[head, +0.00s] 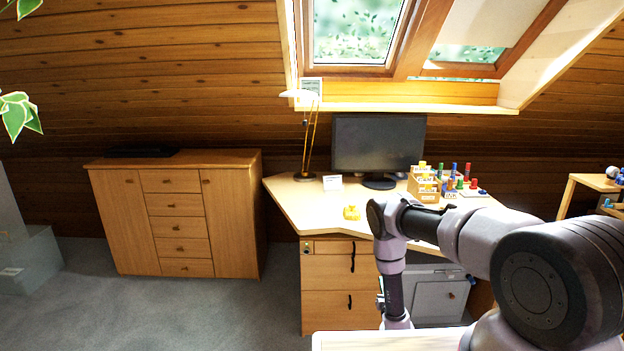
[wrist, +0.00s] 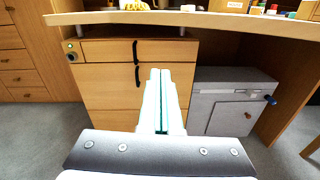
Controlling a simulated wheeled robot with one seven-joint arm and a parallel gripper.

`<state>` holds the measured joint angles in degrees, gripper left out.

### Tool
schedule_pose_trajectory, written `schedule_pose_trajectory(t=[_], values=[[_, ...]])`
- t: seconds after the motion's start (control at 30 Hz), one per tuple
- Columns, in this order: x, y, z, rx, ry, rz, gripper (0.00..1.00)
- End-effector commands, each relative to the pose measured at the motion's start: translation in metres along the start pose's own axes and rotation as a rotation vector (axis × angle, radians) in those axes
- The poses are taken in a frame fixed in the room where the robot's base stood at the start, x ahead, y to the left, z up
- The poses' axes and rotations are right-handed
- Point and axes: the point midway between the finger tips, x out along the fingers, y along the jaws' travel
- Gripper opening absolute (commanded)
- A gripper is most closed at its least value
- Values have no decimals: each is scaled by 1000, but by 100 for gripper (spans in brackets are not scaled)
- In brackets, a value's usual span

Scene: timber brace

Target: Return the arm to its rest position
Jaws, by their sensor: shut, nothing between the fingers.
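My arm reaches in from the right of the head view and bends down in front of the desk. In the wrist view my gripper (wrist: 160,76) shows with its two pale fingers together and nothing between them. It points toward the wooden drawer unit (wrist: 110,75) under the desk, with the grey cabinet (wrist: 228,105) to its right. I cannot tell whether the fingertips touch the drawer unit. In the head view the fingers are hidden behind or below my own arm.
The desk (head: 308,200) carries a monitor (head: 378,145), a lamp (head: 305,140), a yellow object (head: 351,213) and a wooden organiser (head: 424,187) near several coloured pieces. A wooden dresser (head: 180,215) stands left. Grey carpet (head: 190,310) is clear between. A pale surface (head: 390,341) lies at the bottom.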

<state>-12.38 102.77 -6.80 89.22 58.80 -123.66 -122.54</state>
Motion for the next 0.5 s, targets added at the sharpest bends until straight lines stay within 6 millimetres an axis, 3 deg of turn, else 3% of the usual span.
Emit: schedule_pose_trajectory(t=[0.27,0.5], values=[[36,-2,41,173,0,-56,0],[80,-4,103,436,3,-132,0]])
